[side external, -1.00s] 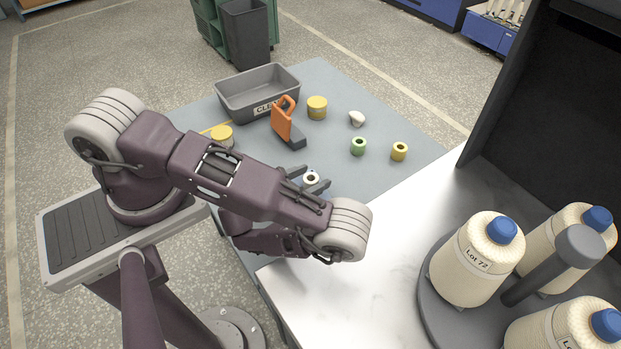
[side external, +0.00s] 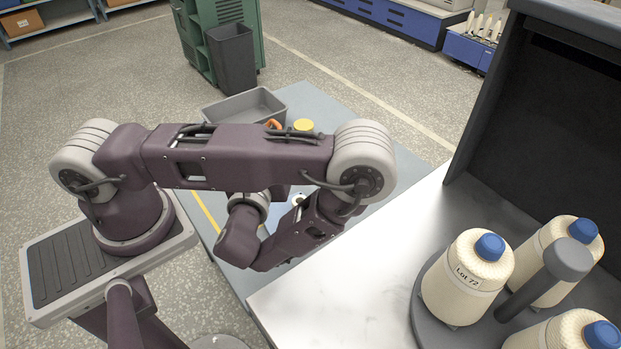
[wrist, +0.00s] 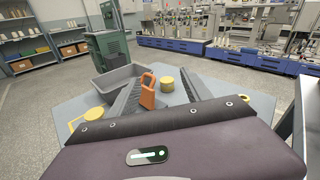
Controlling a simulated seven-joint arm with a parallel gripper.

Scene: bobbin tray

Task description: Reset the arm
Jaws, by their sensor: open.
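My gripper (wrist: 163,76) shows in the wrist view with its two dark fingers spread wide apart. Nothing is held between them. The fingers point over the grey-blue table toward the far room. In the side view my arm is folded above the table, and its links hide most of the gripper. An orange-handled tool (wrist: 148,92) appears between the fingers in the wrist view, standing on the table beyond them. In the side view only a bit of its orange handle (side external: 273,124) shows above my arm.
A grey bin (side external: 222,108) stands at the table's back, with a yellow-topped round container (side external: 303,125) to its right. A small white ring-shaped piece (side external: 299,199) shows behind my arm. The white worktop (side external: 350,285) is clear nearby.

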